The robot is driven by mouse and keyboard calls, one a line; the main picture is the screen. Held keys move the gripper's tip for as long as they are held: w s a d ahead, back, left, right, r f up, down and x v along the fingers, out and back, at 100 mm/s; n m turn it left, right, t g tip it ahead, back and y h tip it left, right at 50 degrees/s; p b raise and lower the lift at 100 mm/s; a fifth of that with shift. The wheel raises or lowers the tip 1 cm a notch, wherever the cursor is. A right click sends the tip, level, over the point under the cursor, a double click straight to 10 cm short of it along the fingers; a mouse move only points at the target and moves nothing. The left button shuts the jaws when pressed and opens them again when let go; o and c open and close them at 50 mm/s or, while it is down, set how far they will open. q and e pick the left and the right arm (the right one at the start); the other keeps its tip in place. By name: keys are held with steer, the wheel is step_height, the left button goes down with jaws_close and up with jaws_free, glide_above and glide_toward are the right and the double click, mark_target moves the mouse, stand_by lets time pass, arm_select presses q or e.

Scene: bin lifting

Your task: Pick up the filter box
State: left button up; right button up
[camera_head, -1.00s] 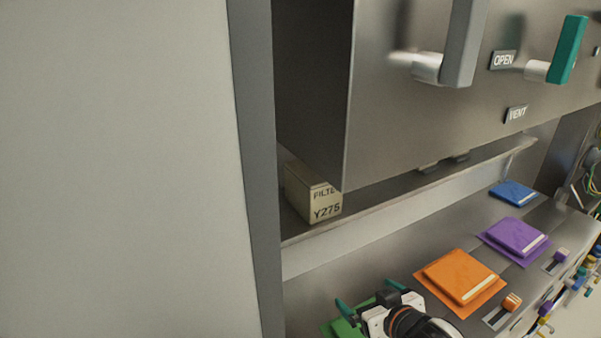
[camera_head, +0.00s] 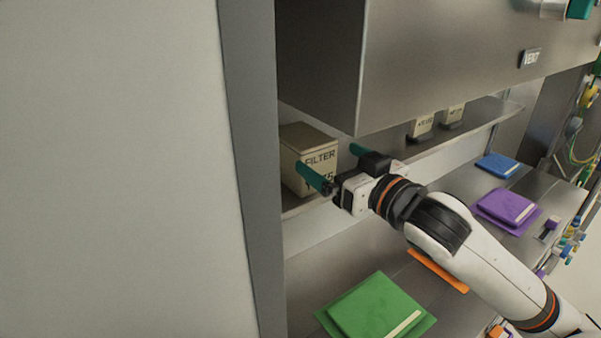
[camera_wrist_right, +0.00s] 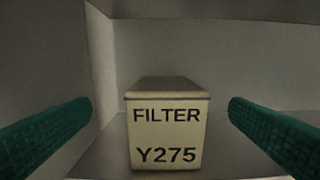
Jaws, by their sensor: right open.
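The filter box (camera_head: 309,146) is a beige box with a lid, marked FILTER, standing upright on a metal shelf at the left, by the grey upright. In the right wrist view the box (camera_wrist_right: 166,125) is marked FILTER Y275 and sits centred between my two green fingers. My right gripper (camera_head: 335,165) is open in front of the box; its left finger overlaps the lower part of the label in the head view. In the right wrist view the gripper (camera_wrist_right: 160,127) has a gap between each finger and the box. My left gripper is not in view.
The shelf (camera_head: 470,123) runs right, with other small labelled boxes (camera_head: 421,128) on it. A large metal cabinet (camera_head: 430,70) overhangs the shelf. Green (camera_head: 375,305), purple (camera_head: 505,206) and blue (camera_head: 497,165) pads lie on the counter below. A wall panel (camera_head: 110,170) fills the left.

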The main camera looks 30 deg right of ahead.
mark_target(310, 139)
steer(key=shift+w+r+p, duration=0.3)
steer(key=shift+w+p, duration=0.15)
steer(key=shift+p, duration=0.3)
steer(key=w+p, duration=0.1)
steer(key=w, duration=0.2)
steer(key=shift+a+f, duration=0.1)
steer(key=shift+a, duration=0.05)
steer(key=shift+w+a+f, duration=0.1)
steer(key=shift+w, duration=0.2)
steer(key=w+p, duration=0.3)
steer(key=w, duration=0.1)
steer(key=shift+f, duration=0.1)
steer(key=shift+w+f, duration=0.2)
steer(key=shift+w, duration=0.4)
steer(key=shift+s, duration=0.1)
steer(key=c, duration=1.1)
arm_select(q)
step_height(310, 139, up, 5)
arm_select(e)
steer(key=shift+c, duration=0.5)
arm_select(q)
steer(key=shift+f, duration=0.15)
